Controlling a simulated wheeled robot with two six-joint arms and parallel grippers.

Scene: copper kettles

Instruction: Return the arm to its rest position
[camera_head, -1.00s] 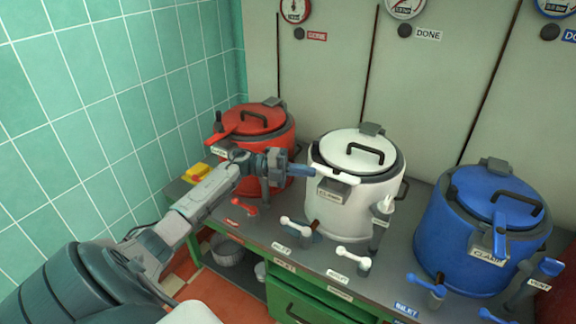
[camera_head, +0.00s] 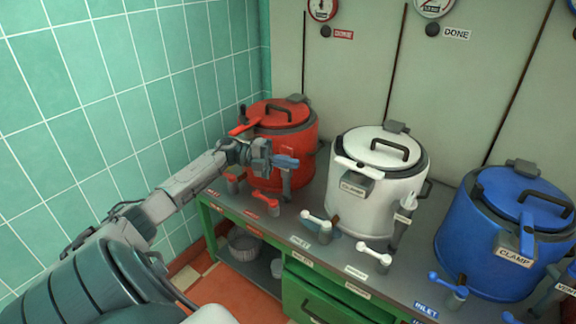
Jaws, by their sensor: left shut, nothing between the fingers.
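My left arm comes in from the lower left. Its gripper (camera_head: 274,158) is shut and empty, held in front of the red kettle (camera_head: 292,132) and hiding part of its front. The gripper appears apart from the white kettle (camera_head: 372,208) to its right. My right gripper is not in view.
A blue kettle (camera_head: 470,250) stands on the right of the grey counter (camera_head: 290,226). Small valve levers line the counter's front, including a white one (camera_head: 318,219). A green tiled wall (camera_head: 110,80) is on the left. A metal pot (camera_head: 244,243) sits on the shelf below.

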